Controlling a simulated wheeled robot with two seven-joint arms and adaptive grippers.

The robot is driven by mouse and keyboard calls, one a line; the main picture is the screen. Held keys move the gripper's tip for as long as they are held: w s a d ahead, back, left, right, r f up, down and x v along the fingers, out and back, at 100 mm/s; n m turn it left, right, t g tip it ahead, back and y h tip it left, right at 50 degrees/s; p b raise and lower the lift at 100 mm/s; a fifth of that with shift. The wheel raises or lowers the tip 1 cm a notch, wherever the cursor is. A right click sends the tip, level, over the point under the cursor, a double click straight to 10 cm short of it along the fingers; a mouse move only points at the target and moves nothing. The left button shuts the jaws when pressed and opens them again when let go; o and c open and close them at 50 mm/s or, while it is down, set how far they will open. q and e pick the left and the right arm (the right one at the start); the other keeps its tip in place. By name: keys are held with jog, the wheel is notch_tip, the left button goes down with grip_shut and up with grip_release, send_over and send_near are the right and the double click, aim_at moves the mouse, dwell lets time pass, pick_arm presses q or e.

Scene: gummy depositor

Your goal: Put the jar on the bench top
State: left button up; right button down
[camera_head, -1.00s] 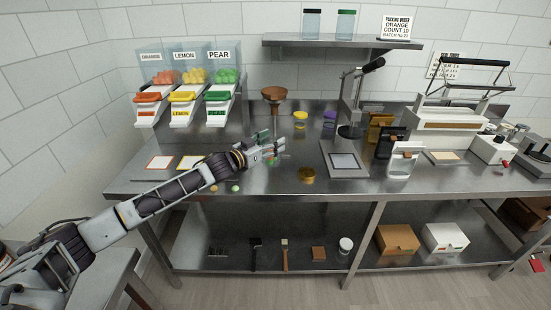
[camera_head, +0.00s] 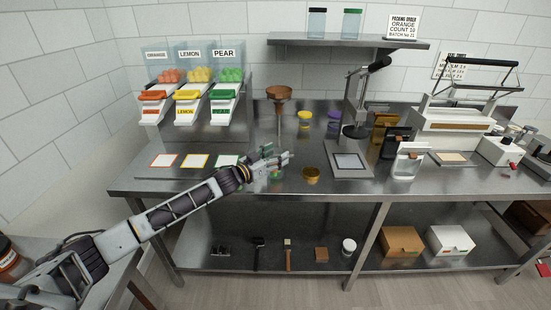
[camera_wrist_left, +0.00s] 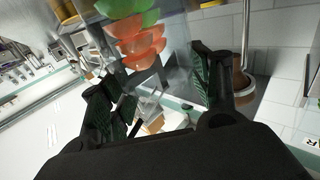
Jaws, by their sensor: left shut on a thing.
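My left gripper (camera_head: 281,160) is shut on a clear jar (camera_head: 276,174), low over the front part of the steel bench top (camera_head: 345,189). In the left wrist view the fingers (camera_wrist_left: 155,95) stand on either side of the clear jar wall (camera_wrist_left: 178,75). Orange and green gummies (camera_wrist_left: 140,42) show in the jar. I cannot tell whether its base touches the bench. My right gripper is not in view.
A gold ring-like lid (camera_head: 311,175) lies just right of the jar. A brown funnel (camera_head: 279,93) stands behind it. A press (camera_head: 355,130) on a plate stands to the right.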

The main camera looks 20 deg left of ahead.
pick_arm(q)
jog(key=shift+f, duration=0.35)
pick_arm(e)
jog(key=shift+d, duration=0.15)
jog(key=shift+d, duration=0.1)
pick_arm(q)
jog(key=shift+f, duration=0.25)
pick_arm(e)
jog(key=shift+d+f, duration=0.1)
pick_arm(q)
jog(key=o, duration=1.4)
jog(key=shift+o, duration=0.2)
jog(key=shift+r, duration=0.2)
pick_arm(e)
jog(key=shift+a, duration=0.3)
